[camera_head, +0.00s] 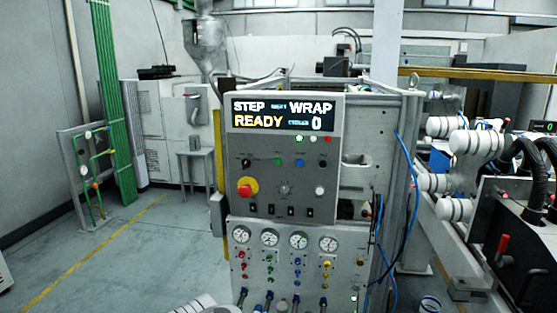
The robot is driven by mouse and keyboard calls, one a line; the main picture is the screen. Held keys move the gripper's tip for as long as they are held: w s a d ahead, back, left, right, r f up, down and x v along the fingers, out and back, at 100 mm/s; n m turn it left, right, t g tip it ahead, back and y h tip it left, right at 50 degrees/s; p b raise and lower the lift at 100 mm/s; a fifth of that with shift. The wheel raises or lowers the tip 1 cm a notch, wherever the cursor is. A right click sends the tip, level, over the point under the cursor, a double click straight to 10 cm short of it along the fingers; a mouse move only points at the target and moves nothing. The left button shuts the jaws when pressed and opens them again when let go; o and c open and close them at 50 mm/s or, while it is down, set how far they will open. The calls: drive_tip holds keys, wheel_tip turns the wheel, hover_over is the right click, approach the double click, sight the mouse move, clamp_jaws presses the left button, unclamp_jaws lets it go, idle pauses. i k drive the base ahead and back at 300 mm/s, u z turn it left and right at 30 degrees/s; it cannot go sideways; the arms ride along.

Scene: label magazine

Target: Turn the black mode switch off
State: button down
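The control panel (262,145) stands upright at the middle of the view, with a lit display (284,114) reading "STEP", "WRAP", "READY" and "0". A small black knob (246,162) sits at the panel's upper left, beside green, blue and black buttons. Several small black switches (290,210) line the lower edge. I cannot tell which of these is the mode switch, or its setting. My gripper is not in view.
Below the panel is a plate with several gauges (269,237) and coloured valves. Blue hoses (409,160) hang on the cabinet's right side. White jointed arm parts (466,142) and machinery crowd the right. The floor (150,265) at left is mostly clear.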

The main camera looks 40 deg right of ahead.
sight(246, 162)
drive_tip(key=u, duration=1.2)
drive_tip(key=i, duration=0.95)
drive_tip(key=z, duration=1.3)
